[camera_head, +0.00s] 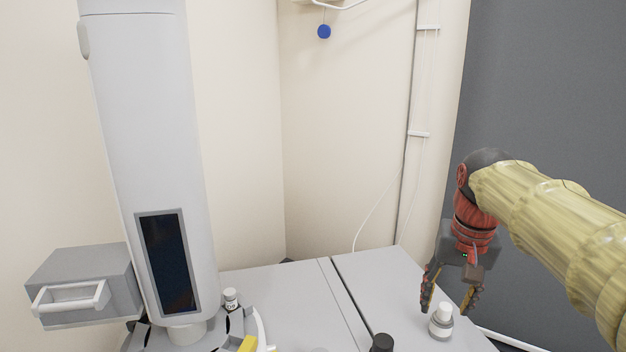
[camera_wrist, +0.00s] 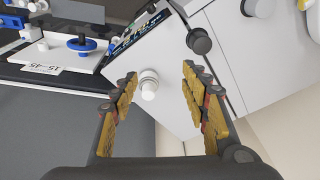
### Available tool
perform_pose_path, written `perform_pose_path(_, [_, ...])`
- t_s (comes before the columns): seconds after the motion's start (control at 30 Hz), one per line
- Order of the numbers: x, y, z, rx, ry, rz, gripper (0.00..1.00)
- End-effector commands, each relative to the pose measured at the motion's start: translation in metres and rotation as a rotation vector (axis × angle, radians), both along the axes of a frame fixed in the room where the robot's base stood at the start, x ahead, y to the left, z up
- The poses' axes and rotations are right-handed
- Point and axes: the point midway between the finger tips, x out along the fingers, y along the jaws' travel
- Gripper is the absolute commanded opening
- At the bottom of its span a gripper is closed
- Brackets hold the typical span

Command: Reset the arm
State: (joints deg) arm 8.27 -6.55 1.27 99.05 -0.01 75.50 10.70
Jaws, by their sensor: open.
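My gripper (camera_head: 449,299) hangs from the yellow-sleeved arm at the right in the head view, fingers pointing down. It is open, with its fingertips near a white-capped bottle (camera_head: 441,321) on the grey table. In the wrist view my gripper (camera_wrist: 159,82) shows two spread yellow-padded fingers with nothing held between them. The white cap of the bottle (camera_wrist: 149,86) shows between the fingertips there. Whether the fingers touch the bottle cannot be told.
A dark-capped bottle (camera_head: 382,343) stands at the bottom edge. A small labelled bottle (camera_head: 231,300) stands by the tall white column machine (camera_head: 155,130). A grey box with a handle (camera_head: 85,284) sits at left. The back of the table (camera_head: 290,285) is clear.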

Motion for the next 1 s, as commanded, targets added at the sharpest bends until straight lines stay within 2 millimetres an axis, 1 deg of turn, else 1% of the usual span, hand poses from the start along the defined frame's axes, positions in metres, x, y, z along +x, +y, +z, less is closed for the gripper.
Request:
perform_pose_path(0.03, [-0.019, 0.009, -0.002, -0.006, -0.024, 0.027, 0.46])
perform_pose_path(0.17, [-0.058, 0.025, -0.015, -0.022, -0.086, 0.092, 0.46])
perform_pose_path(0.3, [-0.100, 0.041, -0.036, -0.041, -0.149, 0.160, 0.46])
perform_pose_path(0.4, [-0.126, 0.049, -0.053, -0.051, -0.190, 0.204, 0.46])
perform_pose_path(0.5, [-0.146, 0.055, -0.070, -0.062, -0.221, 0.240, 0.46])
perform_pose_path(0.8, [-0.190, 0.066, -0.113, -0.085, -0.301, 0.320, 0.46])
perform_pose_path(0.9, [-0.190, 0.066, -0.134, -0.085, -0.300, 0.321, 0.46])
perform_pose_path(1.0, [-0.190, 0.066, -0.150, -0.084, -0.299, 0.321, 0.46])
